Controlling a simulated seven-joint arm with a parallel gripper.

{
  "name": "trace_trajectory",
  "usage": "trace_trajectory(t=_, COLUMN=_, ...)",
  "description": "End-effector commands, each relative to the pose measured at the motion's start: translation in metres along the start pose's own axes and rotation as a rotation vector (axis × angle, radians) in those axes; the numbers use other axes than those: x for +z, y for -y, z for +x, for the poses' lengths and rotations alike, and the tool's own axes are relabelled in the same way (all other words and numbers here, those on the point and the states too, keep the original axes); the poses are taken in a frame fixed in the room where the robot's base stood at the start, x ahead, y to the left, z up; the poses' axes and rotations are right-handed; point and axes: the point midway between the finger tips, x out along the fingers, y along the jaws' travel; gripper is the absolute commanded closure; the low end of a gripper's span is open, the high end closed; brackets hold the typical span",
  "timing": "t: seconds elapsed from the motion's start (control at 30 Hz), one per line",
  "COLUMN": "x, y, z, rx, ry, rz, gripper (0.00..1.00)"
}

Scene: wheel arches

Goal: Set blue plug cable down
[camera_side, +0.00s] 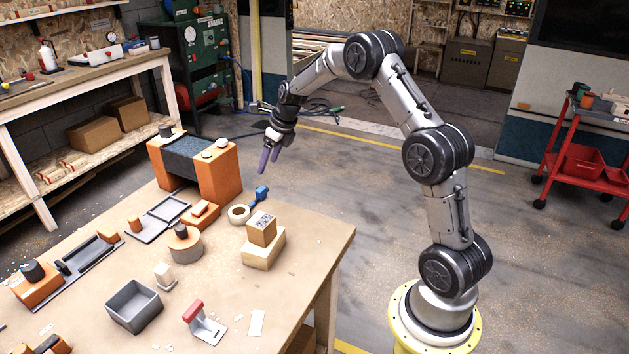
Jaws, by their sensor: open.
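The blue plug cable (262,192) lies near the far right edge of the table (325,238), beside a white roll of tape. Its blue plug end shows; whether a cable runs from it is too small to tell. My gripper (267,165) has purple fingers pointing down, a little above and behind the blue plug. It is open, and nothing shows between the fingers. The gripper is apart from the plug.
A white tape roll (238,214) sits just left of the plug. A speckled block on a tan block (263,255) stands in front of it. An orange arch with a dark top (222,170) stands at the back left. A grey bin (134,306) sits nearer the front.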

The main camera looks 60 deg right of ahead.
Motion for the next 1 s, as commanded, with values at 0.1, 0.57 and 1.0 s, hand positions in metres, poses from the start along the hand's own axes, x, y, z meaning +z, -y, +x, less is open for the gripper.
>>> trace_trajectory(t=0.1, x=0.004, y=-0.021, z=-0.029, rx=-0.002, ry=0.010, rz=-0.168, gripper=0.29)
trace_trajectory(t=0.57, x=-0.083, y=-0.175, z=-0.207, rx=-0.035, ry=0.040, rz=-1.655, gripper=0.29)
trace_trajectory(t=1.0, x=-0.241, y=-0.236, z=-0.264, rx=-0.138, ry=0.016, rz=-2.924, gripper=0.29)
